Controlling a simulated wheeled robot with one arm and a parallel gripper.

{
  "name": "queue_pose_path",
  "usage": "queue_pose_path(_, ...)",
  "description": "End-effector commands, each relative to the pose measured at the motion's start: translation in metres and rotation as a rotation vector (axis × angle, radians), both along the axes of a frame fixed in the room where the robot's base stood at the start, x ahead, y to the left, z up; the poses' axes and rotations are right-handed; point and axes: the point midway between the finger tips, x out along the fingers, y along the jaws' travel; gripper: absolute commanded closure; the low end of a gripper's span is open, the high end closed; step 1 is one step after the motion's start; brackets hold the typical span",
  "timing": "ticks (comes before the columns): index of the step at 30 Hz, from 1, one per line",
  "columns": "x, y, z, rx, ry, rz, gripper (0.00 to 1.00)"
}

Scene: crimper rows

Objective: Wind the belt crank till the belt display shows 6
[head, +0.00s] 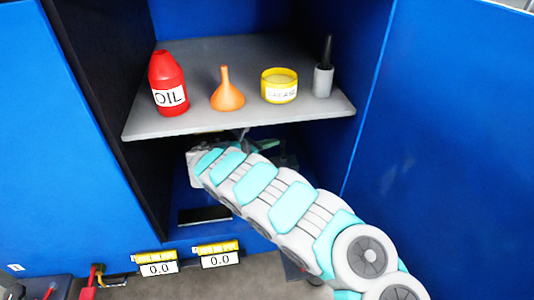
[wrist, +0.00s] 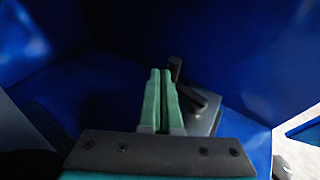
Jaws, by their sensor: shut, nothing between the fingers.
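My gripper (wrist: 160,75) is shut and empty, its two green fingers side by side. In the head view my arm reaches into the blue compartment under the grey shelf, and the gripper is mostly hidden. In the wrist view a dark crank (wrist: 190,97) with an upright handle on a grey plate stands just right of and beyond the fingers; I cannot tell whether they touch. Whether it is the belt crank cannot be told. Two displays, a left one (head: 158,269) and a right one (head: 220,261), both read 0.0; their yellow labels are too small to read.
The grey shelf (head: 205,124) overhangs my arm. On it stand a red oil bottle (head: 168,82), an orange funnel (head: 227,95), a yellow grease tin (head: 279,87) and a grey pot with a black handle (head: 323,79). Blue walls (head: 440,110) close in the sides.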

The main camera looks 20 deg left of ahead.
Motion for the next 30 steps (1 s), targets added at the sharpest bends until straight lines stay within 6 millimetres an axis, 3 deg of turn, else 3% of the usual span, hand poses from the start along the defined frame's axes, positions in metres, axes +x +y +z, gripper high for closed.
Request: queue_pose_path(30,0.0116,-0.0076,-0.0003,-0.001,0.001,-0.001,1.00)
